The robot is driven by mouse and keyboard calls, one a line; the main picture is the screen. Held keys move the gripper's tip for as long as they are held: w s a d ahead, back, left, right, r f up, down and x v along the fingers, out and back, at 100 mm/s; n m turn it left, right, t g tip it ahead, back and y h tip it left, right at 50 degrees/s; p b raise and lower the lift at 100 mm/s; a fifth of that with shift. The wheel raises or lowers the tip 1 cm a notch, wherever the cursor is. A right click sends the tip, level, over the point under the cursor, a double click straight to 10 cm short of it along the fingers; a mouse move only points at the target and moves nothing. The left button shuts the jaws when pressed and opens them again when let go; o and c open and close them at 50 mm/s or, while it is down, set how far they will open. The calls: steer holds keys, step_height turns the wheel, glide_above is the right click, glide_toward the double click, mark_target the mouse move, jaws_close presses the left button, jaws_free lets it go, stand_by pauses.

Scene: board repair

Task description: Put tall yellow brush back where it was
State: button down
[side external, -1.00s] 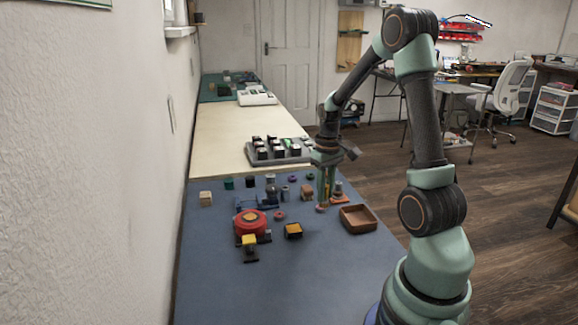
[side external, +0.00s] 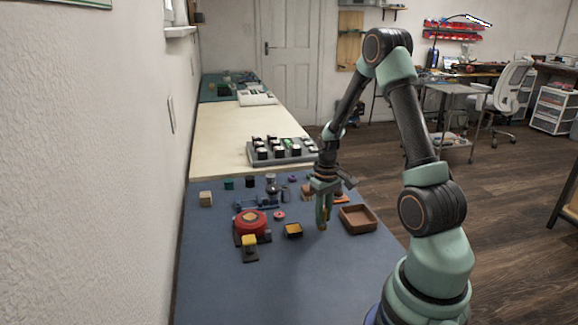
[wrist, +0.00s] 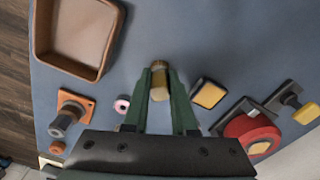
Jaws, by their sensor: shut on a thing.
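The tall yellow brush (side external: 324,220) is held between the green fingers of my gripper (side external: 324,212), over the blue mat between the brown tray and the small black box with a yellow top. In the wrist view, the brush (wrist: 158,85) shows as a short tan-yellow column between the fingertips of my gripper (wrist: 160,75), which are shut on it. The fingers hide part of the brush. I cannot tell whether its lower end touches the mat.
The brown tray (wrist: 101,68) stands at one side, the black box with yellow top (wrist: 209,95) at the other. A red round device (side external: 251,222) stands left. The front mat (side external: 270,290) is clear.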

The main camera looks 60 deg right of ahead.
steer(key=c, duration=0.7)
jaws_free()
step_height(320, 180, up, 12)
steer(key=a+r+n+t, duration=0.1)
steer(key=a+r+t, duration=0.1)
steer(key=a, duration=0.6)
steer(key=a+r+n+t, duration=0.1)
steer(key=a+r+n, duration=0.1)
steer(key=a+r, duration=0.3)
steer(key=s+a+r+n+t, duration=0.1)
steer(key=a+r, duration=0.3)
steer(key=a, duration=0.7)
steer(key=shift+a+t, duration=0.4)
steer(key=shift+t, duration=0.4)
